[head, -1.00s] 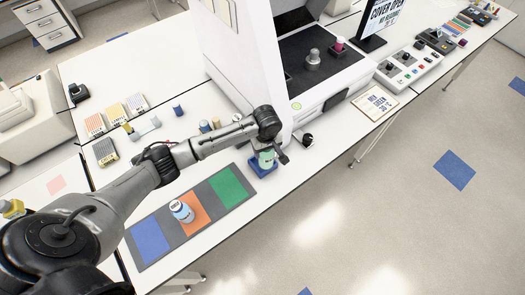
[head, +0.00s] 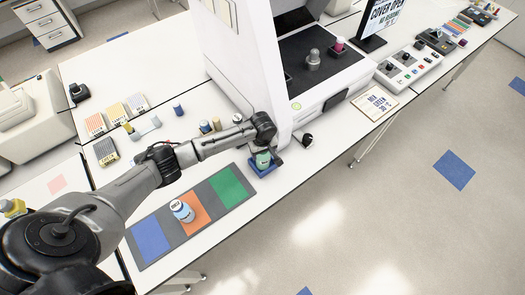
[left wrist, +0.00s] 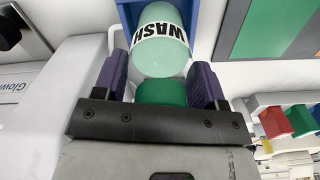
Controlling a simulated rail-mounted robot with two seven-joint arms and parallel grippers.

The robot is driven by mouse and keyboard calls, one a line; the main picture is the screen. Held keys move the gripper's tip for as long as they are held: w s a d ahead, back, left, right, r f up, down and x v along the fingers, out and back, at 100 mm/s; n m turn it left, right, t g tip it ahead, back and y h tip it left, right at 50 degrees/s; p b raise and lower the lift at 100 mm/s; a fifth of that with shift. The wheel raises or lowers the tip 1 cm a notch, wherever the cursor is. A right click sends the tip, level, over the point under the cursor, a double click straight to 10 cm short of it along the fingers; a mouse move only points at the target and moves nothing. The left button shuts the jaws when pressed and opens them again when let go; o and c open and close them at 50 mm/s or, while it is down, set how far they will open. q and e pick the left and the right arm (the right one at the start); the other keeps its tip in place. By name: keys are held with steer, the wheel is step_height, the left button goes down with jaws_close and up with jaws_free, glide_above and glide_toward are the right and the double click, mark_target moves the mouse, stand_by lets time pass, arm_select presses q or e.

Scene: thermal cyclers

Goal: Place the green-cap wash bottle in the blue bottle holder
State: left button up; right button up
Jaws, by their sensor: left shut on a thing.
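The wash bottle has a pale green body marked WASH and a green cap (left wrist: 161,93). The body (left wrist: 160,50) points away from my left wrist camera. My left gripper (head: 268,148) is shut on the bottle at its cap, with one dark finger on each side in the left wrist view (left wrist: 160,85). The blue bottle holder (head: 262,171) stands on the bench by the white machine. The bottle (head: 263,160) is upright with its lower part within the holder's walls. Whether its base touches the holder's floor is hidden. My right gripper is not in view.
A grey mat (head: 189,227) with blue, orange and green squares lies left of the holder. A blue-bodied bottle with a white top (head: 182,211) stands on its orange square. The white machine (head: 240,60) rises close behind my gripper. The bench's front edge is near.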

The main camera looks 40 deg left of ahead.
arm_select(q)
steer(key=o, duration=1.1)
steer(key=shift+f, duration=0.1)
